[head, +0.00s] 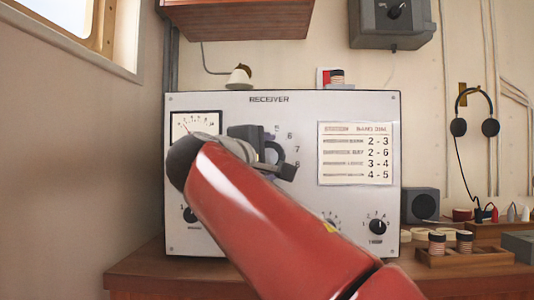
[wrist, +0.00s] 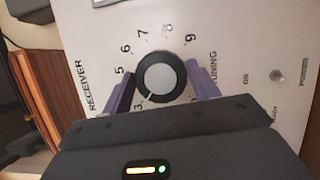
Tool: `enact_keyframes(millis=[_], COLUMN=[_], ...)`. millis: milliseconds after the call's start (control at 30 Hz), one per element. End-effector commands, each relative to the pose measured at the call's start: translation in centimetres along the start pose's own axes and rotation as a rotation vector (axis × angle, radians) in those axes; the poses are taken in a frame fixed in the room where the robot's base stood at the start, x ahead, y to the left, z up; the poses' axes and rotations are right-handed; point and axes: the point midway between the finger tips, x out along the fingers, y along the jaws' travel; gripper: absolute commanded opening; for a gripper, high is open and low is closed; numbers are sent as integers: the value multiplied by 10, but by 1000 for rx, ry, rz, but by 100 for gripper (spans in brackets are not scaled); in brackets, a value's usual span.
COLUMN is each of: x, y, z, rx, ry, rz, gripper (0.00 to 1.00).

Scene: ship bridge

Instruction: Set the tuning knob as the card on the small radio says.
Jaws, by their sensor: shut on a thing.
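The tuning knob (wrist: 163,77) is a round black knob with a grey cap on the white receiver (head: 230,105). My gripper (wrist: 160,80) has its purple fingers on both sides of the knob and is shut on it. A white mark on the knob points to the lower left in the wrist view, close to the 3. Digits 5, 6, 7 and 9 show around the knob; the 4 is hidden near the left finger. In the head view my red arm covers much of the receiver's middle. No small radio with a card can be made out for certain.
A printed card (head: 356,153) on the receiver lists stations with number pairs: 2-3, 2-6, 3-4, 4-5. A smaller knob (head: 377,227) sits at lower right. A small dark box (head: 420,205), headphones (head: 475,115) and a wooden rack (head: 464,257) are at the right.

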Motion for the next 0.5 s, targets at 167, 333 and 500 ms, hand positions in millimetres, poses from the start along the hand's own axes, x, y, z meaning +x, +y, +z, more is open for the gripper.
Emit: enact_keyframes(millis=[167,333,500], x=[0,1,1], y=[1,0,0], z=[0,0,1], rx=[153,286,395], ry=[-2,-2,-3], rz=[-65,-121,-166], gripper=[37,37,37])
